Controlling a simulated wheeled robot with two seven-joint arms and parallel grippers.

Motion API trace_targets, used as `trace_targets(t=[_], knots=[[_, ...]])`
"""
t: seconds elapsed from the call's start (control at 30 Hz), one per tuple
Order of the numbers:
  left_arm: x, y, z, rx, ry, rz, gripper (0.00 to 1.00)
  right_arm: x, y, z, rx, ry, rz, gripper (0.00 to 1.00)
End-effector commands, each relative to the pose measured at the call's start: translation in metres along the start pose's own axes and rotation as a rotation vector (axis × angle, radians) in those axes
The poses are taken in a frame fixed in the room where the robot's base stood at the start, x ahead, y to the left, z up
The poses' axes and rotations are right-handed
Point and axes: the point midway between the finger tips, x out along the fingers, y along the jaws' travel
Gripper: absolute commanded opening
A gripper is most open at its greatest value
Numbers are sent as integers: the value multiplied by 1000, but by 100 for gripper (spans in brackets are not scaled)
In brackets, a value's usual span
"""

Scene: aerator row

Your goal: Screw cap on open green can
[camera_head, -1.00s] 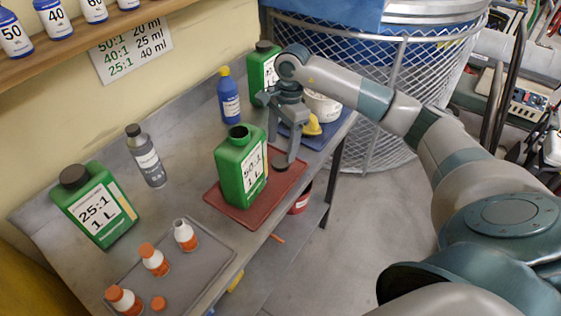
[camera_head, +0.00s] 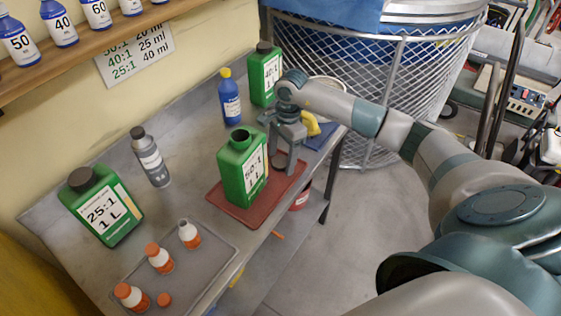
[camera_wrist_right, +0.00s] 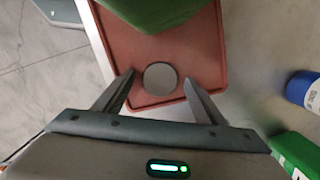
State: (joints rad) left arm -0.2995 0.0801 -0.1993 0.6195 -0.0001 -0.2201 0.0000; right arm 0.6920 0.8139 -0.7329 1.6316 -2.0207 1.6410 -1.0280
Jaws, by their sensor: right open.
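The open green can (camera_head: 243,180), labelled 50:1, stands upright on the red tray (camera_head: 230,211) with its dark mouth uncovered. A dark round cap (camera_head: 279,166) lies on the tray just beyond the can; the right wrist view shows it as a grey disc (camera_wrist_right: 160,78). My right gripper (camera_head: 284,158) points down over the cap, open. In the right wrist view its fingers (camera_wrist_right: 159,80) appear on either side of the cap, with a gap on each side. The can is partly cut off at the top there. My left gripper is not in view.
Capped green cans stand at the left (camera_head: 101,207) and far end (camera_head: 264,75). A blue bottle (camera_head: 230,102) and a grey bottle (camera_head: 150,158) stand along the wall side. A grey tray (camera_head: 207,277) holds small orange-and-white bottles. A yellow object (camera_head: 311,124) is beside my right gripper.

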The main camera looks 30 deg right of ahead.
Motion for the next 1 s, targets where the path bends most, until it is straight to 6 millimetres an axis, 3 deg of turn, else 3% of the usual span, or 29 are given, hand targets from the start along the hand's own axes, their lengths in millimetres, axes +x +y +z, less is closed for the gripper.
trace_targets(t=[0.13,0.33,0.77,1.0], knots=[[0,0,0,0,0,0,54,0,0,0,0,0,0,64],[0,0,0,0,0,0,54,0,0,0,0,0,0,22],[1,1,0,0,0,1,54,-2,0,0,0,0,-1,21],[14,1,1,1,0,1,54,-17,-1,2,-1,1,-4,21]])
